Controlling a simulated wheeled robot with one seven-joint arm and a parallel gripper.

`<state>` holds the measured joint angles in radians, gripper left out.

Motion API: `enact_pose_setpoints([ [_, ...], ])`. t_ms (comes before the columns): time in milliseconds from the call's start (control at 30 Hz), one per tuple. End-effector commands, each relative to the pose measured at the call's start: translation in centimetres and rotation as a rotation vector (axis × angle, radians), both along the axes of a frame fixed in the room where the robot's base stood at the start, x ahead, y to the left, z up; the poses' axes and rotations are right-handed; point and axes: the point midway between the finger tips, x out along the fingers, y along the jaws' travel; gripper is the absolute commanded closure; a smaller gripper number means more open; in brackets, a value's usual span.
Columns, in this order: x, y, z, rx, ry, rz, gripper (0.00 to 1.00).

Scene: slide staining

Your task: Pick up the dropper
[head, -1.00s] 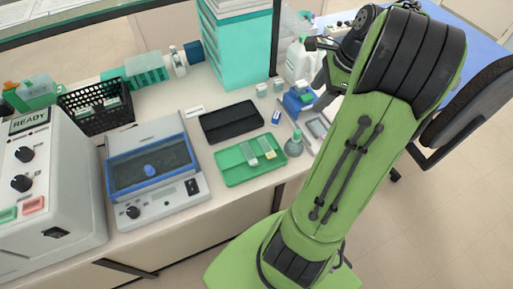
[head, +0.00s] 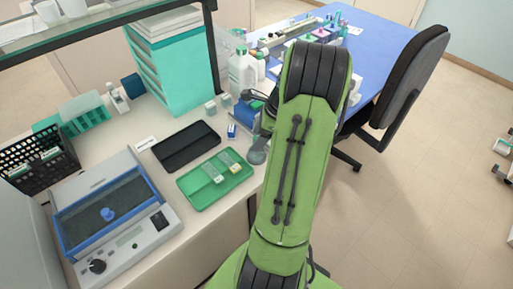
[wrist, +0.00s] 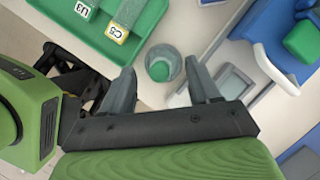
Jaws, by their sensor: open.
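My gripper (wrist: 159,68) is open in the wrist view, its two fingers apart and nothing held between them. A small round clear glass vessel (wrist: 176,55) with a green inside shows between and just beyond the fingertips; I cannot tell whether they touch it. The same vessel is a grey rounded shape (head: 258,154) beside my arm in the head view. In the head view my arm hides the gripper and most of that area.
A green tray (head: 207,198) with labelled slides sits left of the vessel; a black tray (head: 185,147) lies behind it. A small grey frame-like dish (wrist: 233,83) is beside the right finger. White bottles (head: 241,72) stand at the back. A blue-lidded machine (head: 113,222) stands left.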

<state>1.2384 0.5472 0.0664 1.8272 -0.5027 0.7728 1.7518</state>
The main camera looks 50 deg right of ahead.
Motion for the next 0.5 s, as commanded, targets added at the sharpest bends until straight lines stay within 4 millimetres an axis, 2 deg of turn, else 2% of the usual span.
enact_pose_setpoints([
  [33,0.30,0.26,-1.21,0.003,0.002,0.002,0.39],
  [100,0.56,0.41,-1.91,0.002,0.001,0.001,0.39],
  [333,0.68,0.43,-1.96,0.000,0.000,0.000,0.39],
  [500,0.67,0.42,-1.93,0.000,0.000,0.000,0.63],
])
